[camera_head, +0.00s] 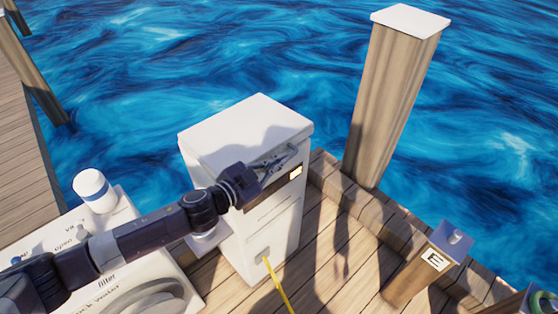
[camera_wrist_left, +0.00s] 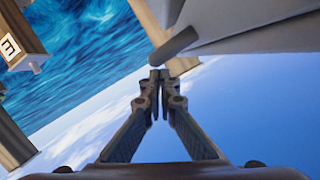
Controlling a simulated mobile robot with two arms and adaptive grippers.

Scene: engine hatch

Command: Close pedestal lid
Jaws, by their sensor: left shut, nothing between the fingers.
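The white pedestal (camera_head: 272,225) stands on the dock with its flat lid (camera_head: 235,125) lying down over the top. No clear gap shows between lid and pedestal, though my arm hides part of the front. My left gripper (camera_head: 286,160) is shut and empty at the lid's front edge, by a grey handle (camera_head: 292,150). In the left wrist view its closed fingertips (camera_wrist_left: 159,76) are just below the rounded grey handle (camera_wrist_left: 175,46); whether they touch cannot be told. My right gripper is not in view.
A yellow cable (camera_head: 277,281) runs from the pedestal's front to the deck. A white labelled hatch surface (camera_head: 130,260) with a white cap (camera_head: 94,190) is at left. A tall wooden post (camera_head: 392,95) and short post (camera_head: 419,266) stand right, with water beyond.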

